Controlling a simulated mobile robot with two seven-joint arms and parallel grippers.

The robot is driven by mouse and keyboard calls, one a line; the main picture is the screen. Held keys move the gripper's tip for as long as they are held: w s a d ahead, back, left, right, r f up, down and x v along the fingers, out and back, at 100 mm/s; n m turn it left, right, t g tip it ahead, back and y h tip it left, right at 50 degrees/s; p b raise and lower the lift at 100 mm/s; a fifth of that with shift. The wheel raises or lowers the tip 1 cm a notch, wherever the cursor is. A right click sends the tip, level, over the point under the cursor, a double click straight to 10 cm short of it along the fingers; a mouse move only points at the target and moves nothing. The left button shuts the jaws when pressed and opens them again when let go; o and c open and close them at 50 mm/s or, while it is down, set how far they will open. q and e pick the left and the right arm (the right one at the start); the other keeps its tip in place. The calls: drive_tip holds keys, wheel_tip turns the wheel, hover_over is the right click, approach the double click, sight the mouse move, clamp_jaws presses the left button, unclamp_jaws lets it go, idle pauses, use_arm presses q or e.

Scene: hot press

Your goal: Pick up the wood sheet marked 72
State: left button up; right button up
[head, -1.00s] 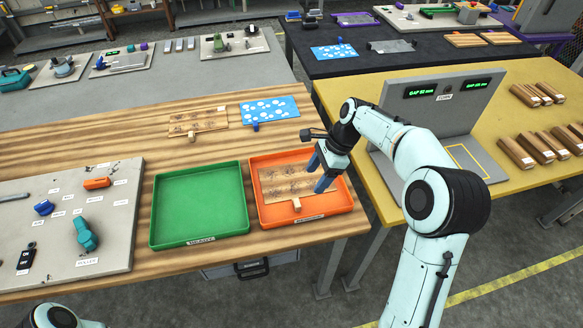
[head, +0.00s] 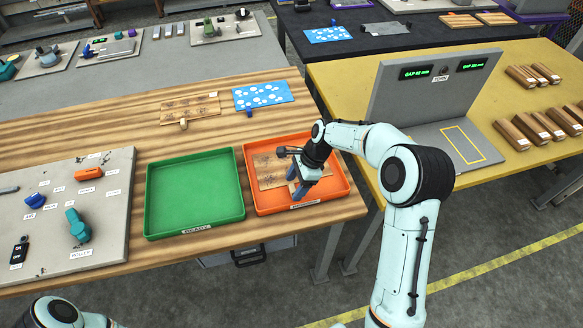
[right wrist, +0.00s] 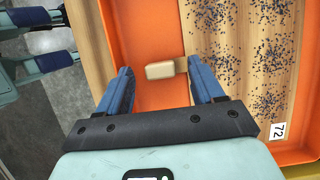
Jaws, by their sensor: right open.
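The wood sheet marked 72 (head: 268,163) lies in the orange tray (head: 250,205), partly hidden behind my right gripper (head: 298,190). In the right wrist view the sheet (right wrist: 240,75) shows dark specks and a white "72" label at its lower right. A small pale wooden tab (right wrist: 160,71) sticks out from the sheet's edge. My right gripper is open over the front of the tray. Its two blue fingers (right wrist: 163,85) stand either side of the tab's line, with visible gaps to it.
A green tray (head: 195,195) stands left of the orange one. Behind lie another wood sheet (head: 190,108) and a blue dotted sheet (head: 263,95). A tool board (head: 110,225) is at left. A grey press stand (head: 430,90) is on the yellow table.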

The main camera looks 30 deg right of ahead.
drive_tip(key=shift+w+a+f, duration=0.1)
drive_tip(key=shift+a+f, duration=0.15)
drive_tip(key=shift+f, duration=0.35)
drive_tip(key=c, duration=1.2)
drive_tip(key=shift+r, duration=0.15)
